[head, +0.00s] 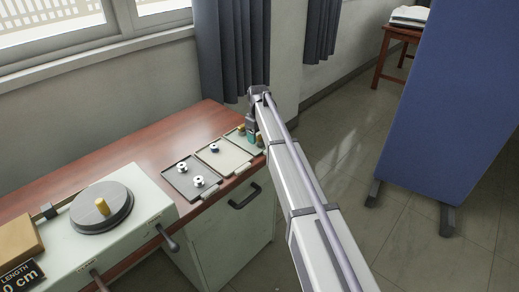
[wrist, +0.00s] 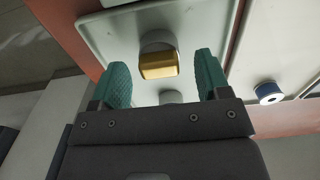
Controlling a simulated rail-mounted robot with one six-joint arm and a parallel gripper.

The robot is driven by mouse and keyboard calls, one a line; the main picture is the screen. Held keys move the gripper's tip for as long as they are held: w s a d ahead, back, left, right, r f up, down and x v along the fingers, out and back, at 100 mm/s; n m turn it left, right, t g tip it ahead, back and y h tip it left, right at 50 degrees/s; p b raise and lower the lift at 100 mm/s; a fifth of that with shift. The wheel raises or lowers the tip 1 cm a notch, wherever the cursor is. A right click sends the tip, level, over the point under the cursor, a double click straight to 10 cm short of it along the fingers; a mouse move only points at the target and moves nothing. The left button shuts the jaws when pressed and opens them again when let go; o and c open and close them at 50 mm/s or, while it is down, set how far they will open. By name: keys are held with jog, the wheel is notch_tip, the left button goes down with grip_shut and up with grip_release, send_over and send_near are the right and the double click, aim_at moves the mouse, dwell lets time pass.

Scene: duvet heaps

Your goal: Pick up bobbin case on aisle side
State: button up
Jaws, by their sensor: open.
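A bobbin case with a gold block-like top on a grey round base (wrist: 158,66) stands in a pale tray (wrist: 105,35) in the wrist view. A second grey round piece (wrist: 170,97) shows closer to my gripper's body, partly hidden by it. In the head view, two gold-topped pieces, one at the left (head: 241,128) and one at the right (head: 259,140), flank my gripper (head: 251,139) at the far end tray. My gripper, with teal fingers (wrist: 162,80), is open. The gold top lies just beyond the fingertips in the picture, roughly between their lines; no contact shows.
A pale machine with a round dial (head: 100,212) stands at left. A blue partition (head: 440,100) stands beyond open floor at right.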

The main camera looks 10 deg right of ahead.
jog(key=shift+f, duration=0.2)
jog(key=shift+c, duration=0.3)
jog(key=c, duration=0.9)
jog(key=shift+r+p, duration=0.1)
jog(key=shift+p, duration=0.25)
notch_tip(320, 180, up, 10)
jog(key=p, duration=0.9)
jog(key=shift+p, duration=0.4)
